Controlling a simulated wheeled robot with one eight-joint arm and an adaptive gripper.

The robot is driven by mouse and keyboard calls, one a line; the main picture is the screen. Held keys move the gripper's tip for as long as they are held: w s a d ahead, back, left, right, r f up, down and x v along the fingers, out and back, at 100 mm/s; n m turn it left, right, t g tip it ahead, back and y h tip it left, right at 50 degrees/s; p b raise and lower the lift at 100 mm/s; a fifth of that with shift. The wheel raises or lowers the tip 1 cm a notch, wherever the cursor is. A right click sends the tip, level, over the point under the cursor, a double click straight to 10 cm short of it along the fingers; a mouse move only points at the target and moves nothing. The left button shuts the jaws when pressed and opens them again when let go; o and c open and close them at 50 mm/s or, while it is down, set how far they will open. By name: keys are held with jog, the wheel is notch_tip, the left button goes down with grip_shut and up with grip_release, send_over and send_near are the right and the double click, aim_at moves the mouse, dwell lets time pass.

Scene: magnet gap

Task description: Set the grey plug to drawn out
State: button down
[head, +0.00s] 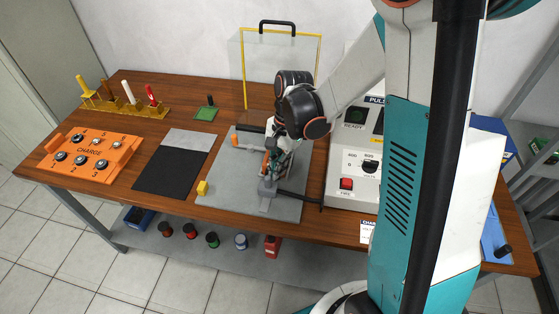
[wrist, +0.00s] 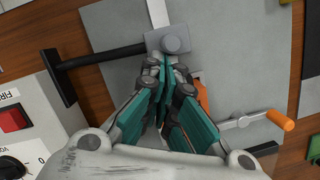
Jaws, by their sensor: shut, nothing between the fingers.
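The grey plug appears to be the round grey knob (wrist: 173,44) on a grey block in the wrist view. In the head view that grey block (head: 267,189) stands on the grey plate (head: 225,190) near the front of the table. My gripper (head: 273,171) points down just behind the block. In the wrist view the fingertips of my gripper (wrist: 166,66) are together and empty, close beside the knob. I cannot tell whether they touch the block. How far the plug is in is not clear.
A black rod (wrist: 105,57) runs from the block towards the white console (head: 350,185). An orange-handled lever (wrist: 280,120) lies on the plate's other side. A clear yellow-edged screen (head: 244,75) stands behind.

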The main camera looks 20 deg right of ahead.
dwell(0.3)
jog(key=v, duration=1.2)
jog(key=s+a+r+n+t+h, duration=0.1)
jog(key=s+r+n+t, duration=0.2)
jog(key=s+n, duration=0.3)
jog(key=s+a+r+n+t+h, duration=0.1)
jog(key=s+r+n+t, duration=0.3)
jog(key=s+n+t, duration=0.1)
jog(key=shift+s+n+t, duration=0.3)
jog(key=shift+s+n, duration=0.3)
jog(key=shift+s, duration=0.5)
